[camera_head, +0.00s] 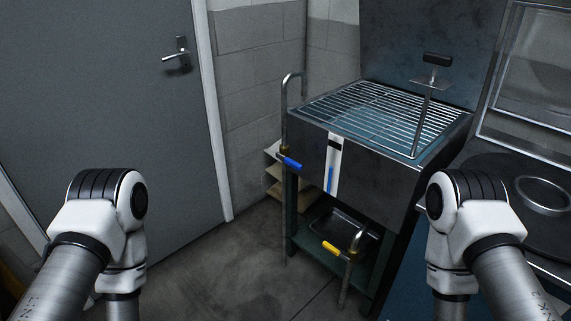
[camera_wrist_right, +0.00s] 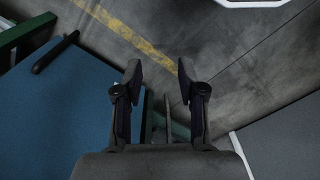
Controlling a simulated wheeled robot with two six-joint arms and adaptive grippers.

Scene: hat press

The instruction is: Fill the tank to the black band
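The tank (camera_head: 388,158) is a dark metal box on a green stand, with a wire rack (camera_head: 385,113) over its top. A white level gauge (camera_head: 333,165) on its front shows a blue column in the lower part and a black band (camera_head: 335,144) near the top; the blue stands below the band. A tap with a blue handle (camera_head: 290,162) is on a pipe at the tank's left. A tap with a yellow handle (camera_head: 331,247) is on a lower pipe. My right gripper (camera_wrist_right: 158,73) is open and empty over the floor. My left gripper is outside the views.
A black tray (camera_head: 340,228) sits on the stand's lower shelf. A T-handled tool (camera_head: 434,80) stands at the rack's right. A dark round plate with a metal ring (camera_head: 545,194) is at the right. A grey door (camera_head: 105,90) is at the left; the floor between is clear.

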